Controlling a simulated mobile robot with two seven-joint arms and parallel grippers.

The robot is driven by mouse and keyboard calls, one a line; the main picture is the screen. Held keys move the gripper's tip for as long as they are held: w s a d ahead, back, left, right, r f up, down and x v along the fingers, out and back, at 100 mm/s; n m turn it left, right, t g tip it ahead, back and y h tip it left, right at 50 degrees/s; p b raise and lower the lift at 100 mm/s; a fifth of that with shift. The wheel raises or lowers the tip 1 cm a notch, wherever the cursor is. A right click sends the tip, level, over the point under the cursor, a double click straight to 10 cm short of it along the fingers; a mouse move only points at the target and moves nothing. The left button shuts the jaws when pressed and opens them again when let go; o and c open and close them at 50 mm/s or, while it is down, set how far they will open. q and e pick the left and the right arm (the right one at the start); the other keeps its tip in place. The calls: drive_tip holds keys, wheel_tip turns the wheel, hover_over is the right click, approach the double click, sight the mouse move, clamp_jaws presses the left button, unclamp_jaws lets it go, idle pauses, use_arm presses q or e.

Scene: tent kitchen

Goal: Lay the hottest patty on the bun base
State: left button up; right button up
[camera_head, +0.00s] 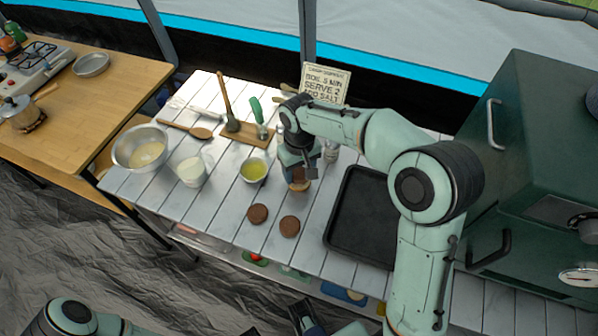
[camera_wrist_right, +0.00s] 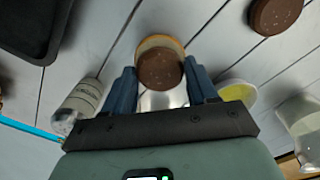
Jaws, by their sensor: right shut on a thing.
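My right gripper (camera_head: 299,178) is shut on a dark brown patty (camera_wrist_right: 160,72), held between its blue fingertips in the right wrist view. The tan bun base (camera_wrist_right: 160,42) shows just past the patty there and partly under it; it also shows below the gripper in the head view (camera_head: 300,187). I cannot tell whether patty and bun touch. Two more brown patties (camera_head: 257,213) (camera_head: 290,226) lie flat on the slatted table, in front of the gripper. My left arm shows only in part at the bottom edge, its jaws unclear.
A black tray (camera_head: 338,238) lies right of the patties. A bowl of yellow liquid (camera_head: 254,170), a glass of white liquid (camera_head: 193,170) and a large metal bowl (camera_head: 140,148) stand to the left. A sign (camera_head: 325,82) stands behind. The front left table is clear.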

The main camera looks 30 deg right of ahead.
sight(299, 174)
drive_tip(key=shift+f, duration=0.45)
drive_tip(key=shift+f, duration=0.1)
drive_tip(key=o, duration=1)
drive_tip(key=shift+o, duration=0.2)
wheel_tip(299, 174, up, 12)
drive_tip(key=p, duration=0.2)
